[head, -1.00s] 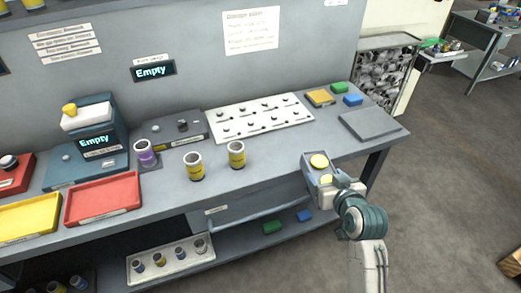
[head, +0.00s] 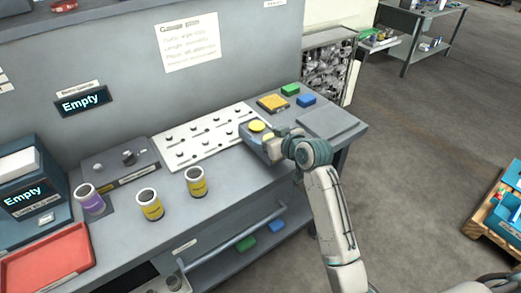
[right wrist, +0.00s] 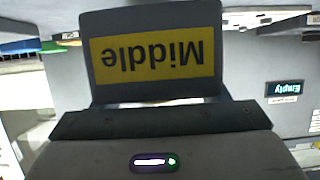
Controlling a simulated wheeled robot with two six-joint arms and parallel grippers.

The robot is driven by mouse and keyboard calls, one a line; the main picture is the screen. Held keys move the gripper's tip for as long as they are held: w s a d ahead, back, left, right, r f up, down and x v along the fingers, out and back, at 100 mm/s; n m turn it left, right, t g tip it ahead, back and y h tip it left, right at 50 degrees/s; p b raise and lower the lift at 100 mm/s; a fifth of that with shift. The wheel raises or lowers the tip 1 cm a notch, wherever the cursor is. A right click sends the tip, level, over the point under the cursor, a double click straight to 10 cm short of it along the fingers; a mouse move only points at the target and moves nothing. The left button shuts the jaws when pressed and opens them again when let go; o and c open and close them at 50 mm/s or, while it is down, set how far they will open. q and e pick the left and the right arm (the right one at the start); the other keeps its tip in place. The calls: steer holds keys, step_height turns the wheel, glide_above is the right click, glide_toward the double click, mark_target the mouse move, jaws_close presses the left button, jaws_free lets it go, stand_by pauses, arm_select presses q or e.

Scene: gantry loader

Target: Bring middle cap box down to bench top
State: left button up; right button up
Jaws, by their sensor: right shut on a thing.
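The middle cap box (head: 249,138) is a small grey box with a round yellow cap showing in it. It is at the right end of the white pegged board, over the bench top (head: 222,190). I cannot tell whether it touches the bench. My right gripper (head: 270,142) is shut on it from the right. In the right wrist view the box (right wrist: 98,75) shows a yellow label reading "Middle", upside down, just beyond the gripper (right wrist: 160,120). My left gripper is not in view.
The white pegged board (head: 205,135) lies left of the box. Yellow (head: 272,102), green (head: 290,89) and blue (head: 306,100) blocks sit behind it. A grey pad (head: 328,122) is to the right. Yellow-banded cups (head: 195,182) stand to the left. Bare bench lies in front.

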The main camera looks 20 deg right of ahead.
steer(key=shift+f, duration=2.1)
steer(key=o, duration=1.1)
steer(key=shift+f, duration=0.15)
steer(key=shift+o, duration=0.2)
steer(key=shift+r, duration=0.2)
steer(key=b+v, duration=0.1)
steer(key=v, duration=1.1)
steer(key=shift+a+f, duration=0.1)
